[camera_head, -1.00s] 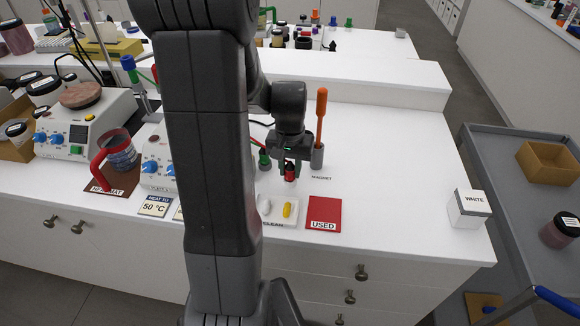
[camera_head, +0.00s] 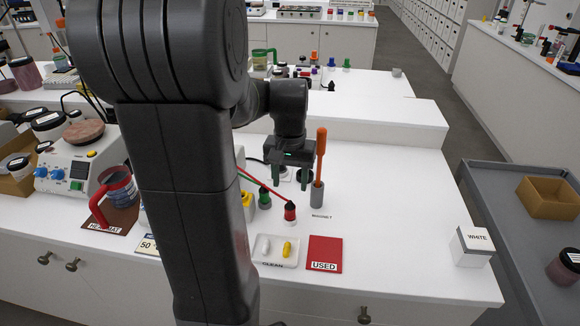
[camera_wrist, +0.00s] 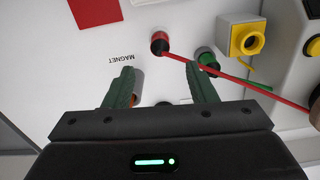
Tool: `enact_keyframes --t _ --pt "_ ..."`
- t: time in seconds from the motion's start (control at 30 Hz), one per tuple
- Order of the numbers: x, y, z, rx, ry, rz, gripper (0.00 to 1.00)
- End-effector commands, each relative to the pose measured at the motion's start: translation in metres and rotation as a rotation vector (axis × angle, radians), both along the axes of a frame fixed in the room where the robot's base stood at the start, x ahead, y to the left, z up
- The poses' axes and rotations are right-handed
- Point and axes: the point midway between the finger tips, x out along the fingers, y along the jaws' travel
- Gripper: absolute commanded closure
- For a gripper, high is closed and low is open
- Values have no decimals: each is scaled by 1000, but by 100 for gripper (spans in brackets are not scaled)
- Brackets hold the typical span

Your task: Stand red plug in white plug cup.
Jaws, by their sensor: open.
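The red plug (camera_head: 290,211), red on top with a dark lower part, stands roughly upright on the white bench with a red cable running from it to the upper left. It also shows in the wrist view (camera_wrist: 160,43), just beyond my fingertips. My gripper (camera_head: 285,179) is open and empty, behind the plug and apart from it; both fingers show in the wrist view (camera_wrist: 158,72). I cannot make out a white plug cup clearly against the white bench, so I cannot tell if the plug is seated in one.
A green plug (camera_head: 264,198) stands left of the red plug, near a yellow socket (camera_wrist: 245,39). A grey holder (camera_head: 317,195) with an orange-handled tool (camera_head: 321,155) stands right of my gripper. A red USED mat (camera_head: 325,253) and a white tray (camera_head: 263,262) lie in front.

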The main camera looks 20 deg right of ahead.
Motion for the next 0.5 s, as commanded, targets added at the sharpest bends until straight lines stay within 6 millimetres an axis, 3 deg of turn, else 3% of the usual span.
enact_keyframes --t 0.2,0.5 --pt "0 0 33 -1 -2 0 49" --pt "0 0 42 0 0 0 49"
